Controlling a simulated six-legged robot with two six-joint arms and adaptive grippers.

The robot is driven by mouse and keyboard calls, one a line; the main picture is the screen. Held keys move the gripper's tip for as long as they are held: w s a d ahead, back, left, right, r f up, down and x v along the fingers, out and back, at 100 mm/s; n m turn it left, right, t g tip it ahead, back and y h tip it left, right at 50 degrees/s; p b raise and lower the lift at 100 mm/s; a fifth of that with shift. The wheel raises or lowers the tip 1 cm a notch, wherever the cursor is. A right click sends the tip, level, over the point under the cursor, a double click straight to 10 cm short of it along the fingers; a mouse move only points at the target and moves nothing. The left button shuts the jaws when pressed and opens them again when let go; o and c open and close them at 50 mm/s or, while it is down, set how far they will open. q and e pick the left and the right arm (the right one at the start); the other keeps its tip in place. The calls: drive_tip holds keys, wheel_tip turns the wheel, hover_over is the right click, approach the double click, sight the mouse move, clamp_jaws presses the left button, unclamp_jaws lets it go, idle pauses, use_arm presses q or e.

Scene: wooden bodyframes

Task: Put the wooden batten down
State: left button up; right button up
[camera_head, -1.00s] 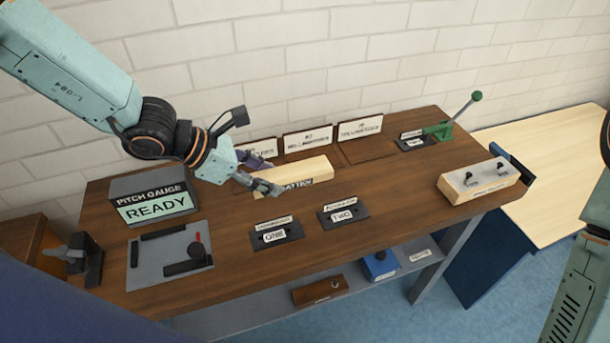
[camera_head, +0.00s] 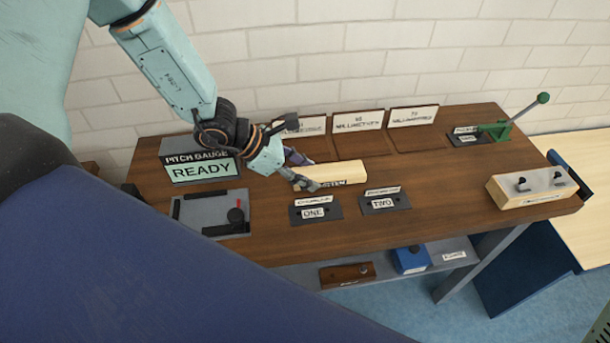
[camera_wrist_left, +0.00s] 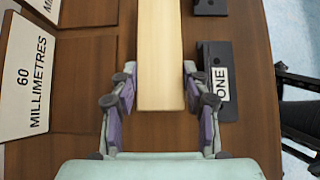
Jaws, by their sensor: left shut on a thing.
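The wooden batten (camera_head: 335,174), a pale block with a label on its front face, is in my left gripper (camera_head: 302,171). It is at or just above the dark wooden bench top (camera_head: 440,215), behind the plates ONE (camera_head: 314,212) and TWO (camera_head: 383,202); I cannot tell whether it touches the bench. In the left wrist view the batten (camera_wrist_left: 160,60) runs lengthwise away from me, its near end between the two fingers (camera_wrist_left: 158,103). The fingers lie close along its sides. My right gripper is out of view.
Several labelled upright cards, one reading 60 millimetres (camera_wrist_left: 27,80), stand behind the batten. The pitch gauge (camera_head: 203,168) reads READY at left. A switch box (camera_head: 532,187) and green lever (camera_head: 497,130) stand at right. Bare bench lies between TWO and the switch box.

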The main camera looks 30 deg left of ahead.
use_arm(q)
drive_tip(key=shift+f, duration=0.55)
drive_tip(key=shift+w+a+f, duration=0.1)
drive_tip(key=shift+w+a, duration=0.1)
drive_tip(key=shift+a, duration=0.05)
drive_tip(key=shift+a+f, duration=0.1)
drive_tip(key=shift+a, duration=0.05)
drive_tip(key=shift+s+d+b, duration=0.1)
drive_tip(key=shift+d+b, duration=0.1)
drive_tip(key=shift+b, duration=0.1)
drive_tip(key=o, duration=1)
drive_tip(key=shift+d, duration=0.15)
drive_tip(key=shift+o, duration=1)
drive_tip(key=shift+a+f, duration=0.1)
drive_tip(key=shift+a, duration=0.2)
drive_tip(key=shift+d, duration=0.15)
